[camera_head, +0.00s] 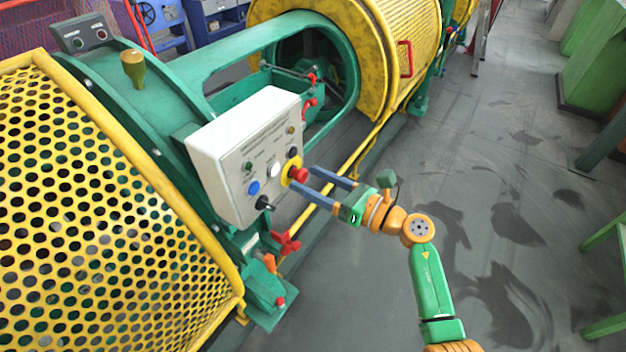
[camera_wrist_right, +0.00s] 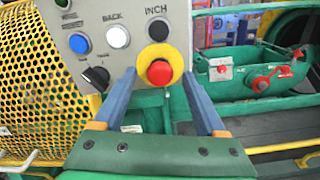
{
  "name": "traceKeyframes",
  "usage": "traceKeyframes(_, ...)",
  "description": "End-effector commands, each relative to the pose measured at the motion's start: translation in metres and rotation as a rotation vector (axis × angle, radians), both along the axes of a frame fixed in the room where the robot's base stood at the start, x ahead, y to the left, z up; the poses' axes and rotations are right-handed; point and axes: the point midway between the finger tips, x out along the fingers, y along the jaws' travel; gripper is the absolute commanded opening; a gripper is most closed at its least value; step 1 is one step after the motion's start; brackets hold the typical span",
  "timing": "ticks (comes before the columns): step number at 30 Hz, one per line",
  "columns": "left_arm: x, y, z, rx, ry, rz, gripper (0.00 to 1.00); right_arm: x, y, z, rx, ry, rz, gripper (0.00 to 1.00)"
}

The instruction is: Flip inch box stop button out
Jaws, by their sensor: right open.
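The inch box (camera_head: 240,148) is a white control box on the green machine frame, with several buttons and a black selector knob (camera_head: 264,203) on its front. The stop button (camera_head: 298,174) is a red mushroom button on a yellow round base at the box's right edge. In the right wrist view the red button (camera_wrist_right: 160,73) sits between my two blue fingers, under the black button marked INCH (camera_wrist_right: 158,30). My right gripper (camera_head: 323,178) is open, with fingers on either side of the stop button. Whether they touch it cannot be told. My left gripper is not in view.
A yellow perforated guard (camera_head: 100,220) fills the left. Red valve handles (camera_head: 287,243) sit below the box, and a yellow rail (camera_head: 350,160) runs behind my gripper. A small grey button box (camera_head: 85,33) stands at upper left.

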Motion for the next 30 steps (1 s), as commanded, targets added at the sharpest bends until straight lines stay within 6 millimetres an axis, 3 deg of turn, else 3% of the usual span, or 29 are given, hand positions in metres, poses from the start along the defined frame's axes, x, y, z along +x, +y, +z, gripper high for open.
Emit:
traceKeyframes(4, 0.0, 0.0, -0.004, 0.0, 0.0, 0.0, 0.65, -0.007, -0.011, -0.002, -0.002, -0.001, -0.003, 0.74)
traceKeyframes(12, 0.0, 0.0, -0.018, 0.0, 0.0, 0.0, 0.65, -0.038, -0.053, -0.004, -0.003, 0.001, -0.002, 0.74)
traceKeyframes(27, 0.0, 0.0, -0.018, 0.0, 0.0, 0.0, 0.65, -0.042, -0.058, -0.001, 0.012, 0.01, -0.003, 0.74)
traceKeyframes(29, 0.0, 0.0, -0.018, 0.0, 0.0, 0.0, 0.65, -0.038, -0.061, -0.01, 0.113, 0.098, -0.032, 0.74)
traceKeyframes(30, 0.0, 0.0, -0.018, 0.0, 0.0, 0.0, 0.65, -0.033, -0.067, -0.026, 0.262, 0.23, -0.082, 0.74)
